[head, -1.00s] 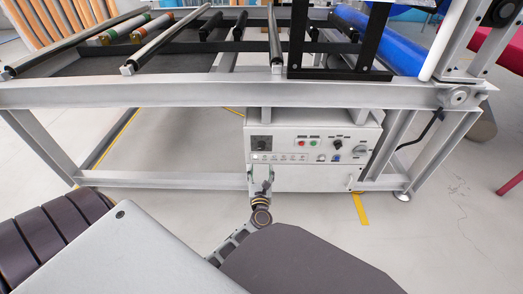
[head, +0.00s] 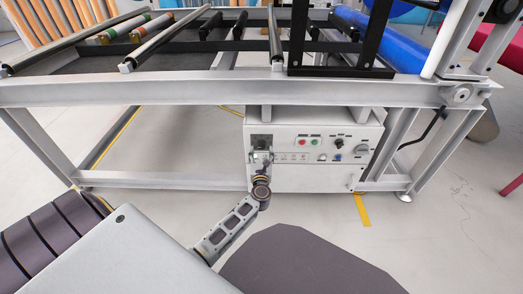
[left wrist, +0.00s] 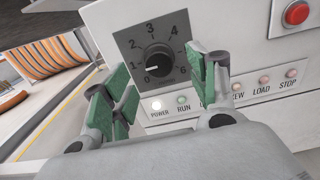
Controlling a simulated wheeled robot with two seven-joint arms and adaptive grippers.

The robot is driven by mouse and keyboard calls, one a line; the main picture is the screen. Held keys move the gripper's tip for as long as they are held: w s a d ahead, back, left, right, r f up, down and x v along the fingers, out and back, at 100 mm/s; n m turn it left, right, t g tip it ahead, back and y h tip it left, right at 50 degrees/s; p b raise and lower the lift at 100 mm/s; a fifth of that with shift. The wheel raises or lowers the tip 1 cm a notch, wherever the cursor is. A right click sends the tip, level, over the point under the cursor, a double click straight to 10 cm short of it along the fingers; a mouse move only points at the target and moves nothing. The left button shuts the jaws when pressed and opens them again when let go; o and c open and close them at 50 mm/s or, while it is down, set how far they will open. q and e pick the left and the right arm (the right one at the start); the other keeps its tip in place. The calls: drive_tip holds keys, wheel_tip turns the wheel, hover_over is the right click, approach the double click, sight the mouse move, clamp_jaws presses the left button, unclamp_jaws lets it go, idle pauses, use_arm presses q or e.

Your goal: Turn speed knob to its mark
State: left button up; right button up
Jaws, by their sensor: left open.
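The speed knob (left wrist: 158,61) is a round black knob on a dark square dial plate numbered 0 to 6. Its white pointer line faces the lower left, around the 0 and 1. No separate target mark can be made out on the dial. My left gripper (left wrist: 160,72) is open in the left wrist view, its green-padded fingers apart on either side of the knob's lower part, with no contact visible. In the head view, my left gripper (head: 261,155) is in front of the control box's left part and covers part of the dial plate (head: 261,141). My right gripper is not in view.
The white control box (head: 310,180) hangs under a grey metal frame (head: 180,93). Below the dial runs a row of small lamps or buttons labelled POWER, RUN, LOAD and STOP. A red button (left wrist: 297,13) is to the right. Open floor lies left of the box.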

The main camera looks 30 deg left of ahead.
sight(261, 147)
use_arm(q)
drive_tip(key=shift+b+x, duration=0.45)
drive_tip(key=shift+x, duration=1.4)
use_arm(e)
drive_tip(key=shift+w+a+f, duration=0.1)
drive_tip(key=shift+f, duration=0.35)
use_arm(q)
drive_tip(key=c, duration=1)
drive_tip(key=shift+m, duration=0.3)
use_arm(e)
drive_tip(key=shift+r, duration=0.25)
